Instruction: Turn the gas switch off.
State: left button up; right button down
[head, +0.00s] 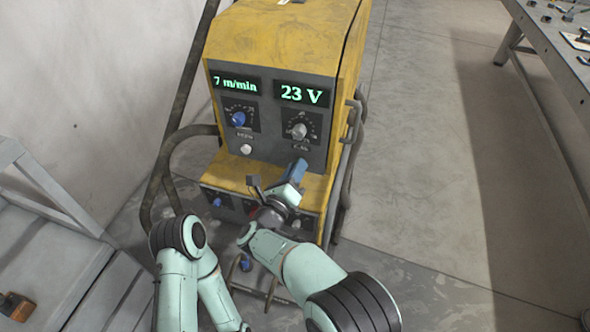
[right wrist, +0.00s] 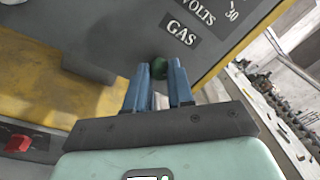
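The yellow and grey welding machine (head: 285,45) stands upright, with lit displays reading "7 m/min" and "23 V". The gas switch's "GAS" label (right wrist: 180,34) shows in the right wrist view. Below the label is a small round dark-green piece (right wrist: 159,67), seen between my fingertips; contact cannot be told. My right gripper (head: 297,168) has blue fingers with a gap between them, below the right-hand dial in the head view. It also shows in the right wrist view (right wrist: 159,75). The gripper hides the switch area in the head view.
A blue knob (head: 238,119) and a grey volts knob (head: 298,130) sit on the panel. A red switch (right wrist: 18,143) is on the lower panel. Curved metal bars flank the machine. A workbench (head: 550,35) stands at the right; floor between is clear.

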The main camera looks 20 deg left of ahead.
dwell(0.3)
jog(key=n+y+b, duration=0.1)
jog(key=n, duration=0.8)
jog(key=n+t+y+b, duration=0.1)
jog(key=n, duration=0.8)
jog(key=shift+d+n, duration=0.15)
jog(key=shift+n, duration=0.25)
jog(key=shift+f+n, duration=0.1)
jog(key=shift+n, duration=0.2)
jog(key=c, duration=1)
grip_release()
jog(key=s, duration=0.4)
jog(key=s+f+b, duration=0.1)
jog(key=s, duration=0.8)
jog(key=shift+s+a+f, duration=0.15)
jog(key=shift+s+a, duration=0.05)
